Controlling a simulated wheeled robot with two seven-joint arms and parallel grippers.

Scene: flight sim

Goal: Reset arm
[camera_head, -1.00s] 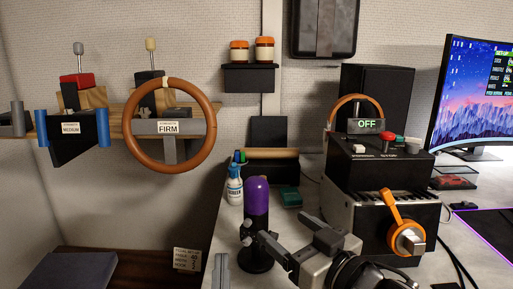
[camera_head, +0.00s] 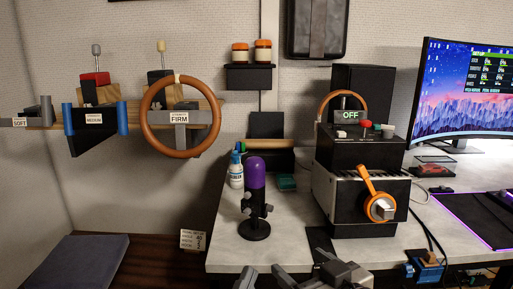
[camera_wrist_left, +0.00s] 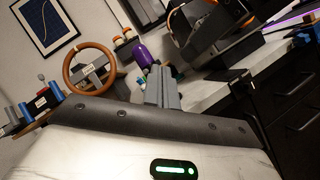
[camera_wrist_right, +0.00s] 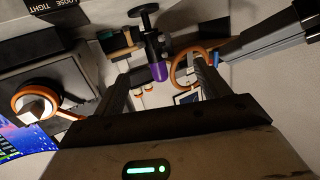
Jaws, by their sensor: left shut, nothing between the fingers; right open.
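My left gripper (camera_head: 245,277) is at the bottom edge of the head view, in front of the desk. Its fingers are closed together with nothing between them, as the left wrist view (camera_wrist_left: 163,88) shows. My right gripper (camera_head: 302,270) is to its right, low in the head view. Its two fingers stand apart and empty in the right wrist view (camera_wrist_right: 160,85). Both grippers are apart from the objects on the desk. Most of both arms is out of the head view.
A purple microphone (camera_head: 256,205) stands on the white desk (camera_head: 290,225) near its front. Right of it is a black control unit (camera_head: 345,205) with an orange lever (camera_head: 368,182) and an OFF display (camera_head: 350,115). A steering wheel (camera_head: 180,153) hangs on the wall rack.

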